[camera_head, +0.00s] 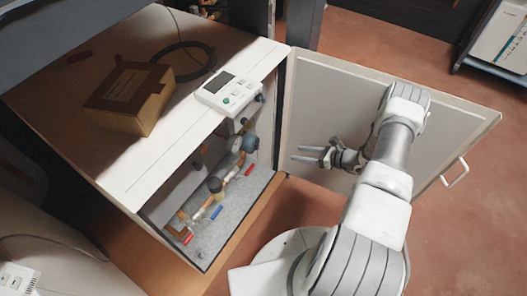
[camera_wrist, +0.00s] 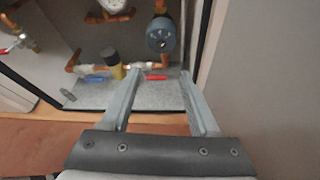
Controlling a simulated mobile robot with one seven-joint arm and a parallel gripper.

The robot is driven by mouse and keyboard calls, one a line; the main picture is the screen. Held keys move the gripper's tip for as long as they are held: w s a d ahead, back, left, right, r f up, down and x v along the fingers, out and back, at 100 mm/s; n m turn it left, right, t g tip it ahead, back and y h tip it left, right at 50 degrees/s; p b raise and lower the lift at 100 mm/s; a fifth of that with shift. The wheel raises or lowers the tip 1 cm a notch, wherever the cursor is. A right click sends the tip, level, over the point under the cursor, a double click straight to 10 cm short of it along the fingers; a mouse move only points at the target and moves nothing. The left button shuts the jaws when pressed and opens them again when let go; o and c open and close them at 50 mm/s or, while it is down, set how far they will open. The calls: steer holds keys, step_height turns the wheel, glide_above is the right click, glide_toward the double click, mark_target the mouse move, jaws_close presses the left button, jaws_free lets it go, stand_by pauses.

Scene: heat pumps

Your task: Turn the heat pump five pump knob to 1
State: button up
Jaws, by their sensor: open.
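The heat pump cabinet (camera_head: 120,185) stands with its door (camera_head: 320,95) swung open to the right. Inside, copper pipes carry a round blue-grey pump (camera_head: 250,143), which also shows in the wrist view (camera_wrist: 161,34) with a dial on its face. The dial setting is too small to read. My gripper (camera_head: 304,154) is open and empty in front of the door, right of the opening and apart from the pump. In the wrist view, my gripper (camera_wrist: 160,74) has its two fingers spread, pointing towards the cabinet floor and pipes below the pump.
A cardboard box (camera_head: 130,97) and a controller with a screen (camera_head: 228,93) sit on the cabinet top. Red and blue valve handles (camera_head: 216,212) line the lower pipes. The door handle (camera_head: 455,173) juts out at right. The cabinet's right edge is close to the pump.

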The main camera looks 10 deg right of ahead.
steer(key=b, duration=0.5)
glide_toward(258, 148)
steer(key=x, duration=0.7)
steer(key=shift+w+a+f, duration=0.1)
steer(key=shift+w+f, duration=0.15)
steer(key=shift+f, duration=0.1)
jaws_close()
